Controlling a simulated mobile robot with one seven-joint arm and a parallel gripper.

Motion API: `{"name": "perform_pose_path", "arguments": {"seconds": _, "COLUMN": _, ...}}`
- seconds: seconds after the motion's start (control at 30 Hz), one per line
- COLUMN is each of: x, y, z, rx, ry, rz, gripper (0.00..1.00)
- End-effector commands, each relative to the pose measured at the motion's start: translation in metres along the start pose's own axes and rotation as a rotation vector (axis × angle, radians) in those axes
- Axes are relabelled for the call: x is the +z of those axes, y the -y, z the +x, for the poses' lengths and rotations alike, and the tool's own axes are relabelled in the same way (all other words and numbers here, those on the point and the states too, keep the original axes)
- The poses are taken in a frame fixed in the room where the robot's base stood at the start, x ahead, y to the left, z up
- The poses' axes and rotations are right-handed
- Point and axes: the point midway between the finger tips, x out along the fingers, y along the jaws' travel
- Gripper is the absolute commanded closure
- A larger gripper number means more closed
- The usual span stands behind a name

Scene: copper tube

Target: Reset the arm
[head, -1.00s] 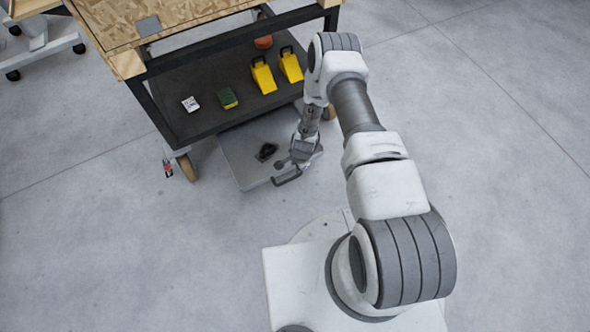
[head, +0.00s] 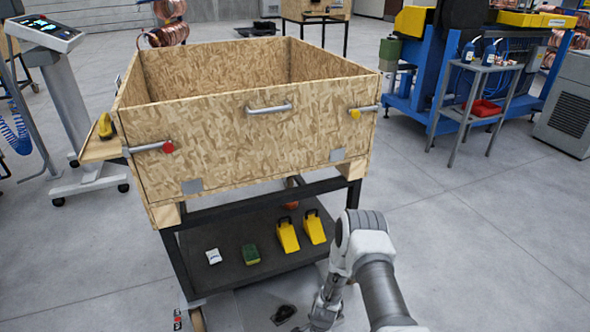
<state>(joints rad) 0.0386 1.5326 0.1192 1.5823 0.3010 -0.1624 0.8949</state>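My arm comes in from the bottom edge of the head view, bent at a grey and white joint, with its end hanging down beside the cart's lower shelf. My gripper (head: 320,322) is at the very bottom of the view, low near the floor, and partly cut off. Its fingers are too small and hidden to tell whether they are open or shut, or whether they hold anything. A small black object (head: 284,314) shows just left of it.
A wooden crate (head: 220,145) with metal handles sits on a black cart. Its lower shelf (head: 222,282) carries two yellow objects (head: 287,236), a green-yellow block (head: 251,254) and a white packet (head: 213,256). A control panel stand (head: 65,110) is left. Floor (head: 490,240) at right is clear.

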Motion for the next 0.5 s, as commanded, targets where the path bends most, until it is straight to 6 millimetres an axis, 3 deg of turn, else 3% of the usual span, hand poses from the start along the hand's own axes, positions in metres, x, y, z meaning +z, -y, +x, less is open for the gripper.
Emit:
{"name": "perform_pose_path", "arguments": {"seconds": 0.17, "x": -0.006, "y": 0.022, "z": -0.024, "rx": -0.017, "ry": 0.001, "rz": -0.039, "gripper": 0.70}}
{"name": "perform_pose_path", "arguments": {"seconds": 0.27, "x": -0.012, "y": 0.048, "z": -0.056, "rx": -0.036, "ry": 0.001, "rz": -0.095, "gripper": 0.70}}
{"name": "perform_pose_path", "arguments": {"seconds": 0.5, "x": -0.024, "y": 0.103, "z": -0.157, "rx": -0.077, "ry": -0.003, "rz": -0.260, "gripper": 0.70}}
